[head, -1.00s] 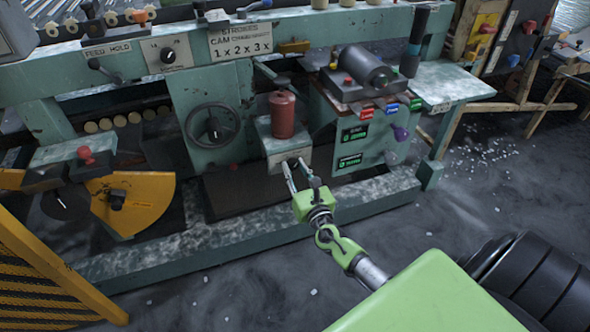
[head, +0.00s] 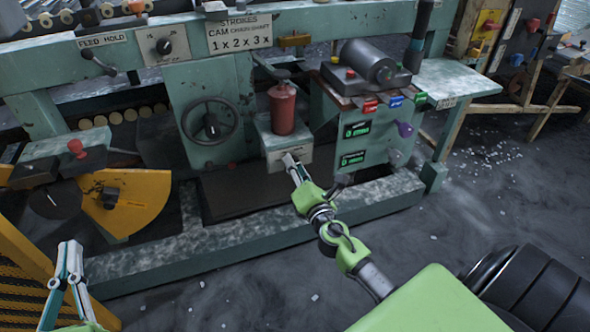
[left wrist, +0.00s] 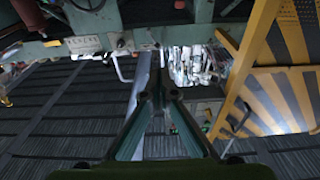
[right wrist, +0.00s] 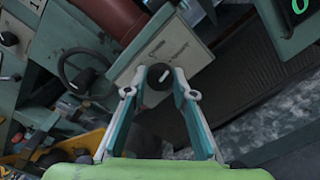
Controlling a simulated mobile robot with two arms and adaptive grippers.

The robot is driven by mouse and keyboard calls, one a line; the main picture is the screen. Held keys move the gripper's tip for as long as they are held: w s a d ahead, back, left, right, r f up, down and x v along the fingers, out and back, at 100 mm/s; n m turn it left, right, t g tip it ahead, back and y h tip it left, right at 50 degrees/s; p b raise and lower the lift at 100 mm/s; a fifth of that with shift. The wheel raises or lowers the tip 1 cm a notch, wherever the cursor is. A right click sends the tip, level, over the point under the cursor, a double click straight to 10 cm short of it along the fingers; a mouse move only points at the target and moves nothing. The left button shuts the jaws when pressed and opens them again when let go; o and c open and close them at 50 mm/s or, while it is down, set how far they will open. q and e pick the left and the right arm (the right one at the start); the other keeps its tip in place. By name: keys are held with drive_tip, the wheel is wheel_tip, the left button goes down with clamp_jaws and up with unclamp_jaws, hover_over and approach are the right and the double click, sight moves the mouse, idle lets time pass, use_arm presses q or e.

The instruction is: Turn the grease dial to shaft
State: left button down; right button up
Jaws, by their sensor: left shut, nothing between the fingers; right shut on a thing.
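The grease dial (right wrist: 158,77) is a small black knob with a short, slanted white pointer mark, in the right wrist view. It sits on a pale panel (right wrist: 160,45) with small lettering too blurred to read. My right gripper (right wrist: 158,88) is shut on the dial, a finger on each side. In the head view the right gripper (head: 291,160) meets the panel below the red grease bottle (head: 282,108) and hides the dial. My left gripper (head: 70,246) is shut and empty at the lower left, also seen in the left wrist view (left wrist: 158,82).
A handwheel (head: 211,122) is left of the panel. Lit displays (head: 356,129) and coloured buttons are to its right. A yellow quadrant plate (head: 130,205) and yellow guard (head: 20,265) are near my left gripper. The floor in front is open.

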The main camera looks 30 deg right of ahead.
use_arm(q)
drive_tip(key=shift+s+d+r+t+h, duration=0.1)
drive_tip(key=shift+s+r+t+h, duration=0.15)
drive_tip(key=shift+r+t, duration=0.5)
drive_tip(key=shift+s+r+t+h, duration=0.2)
drive_tip(key=shift+r+t+h, duration=0.05)
drive_tip(key=shift+r, duration=0.9)
use_arm(e)
drive_tip(key=shift+m, duration=1.2)
drive_tip(key=o, duration=1.1)
drive_tip(key=v, duration=1.2)
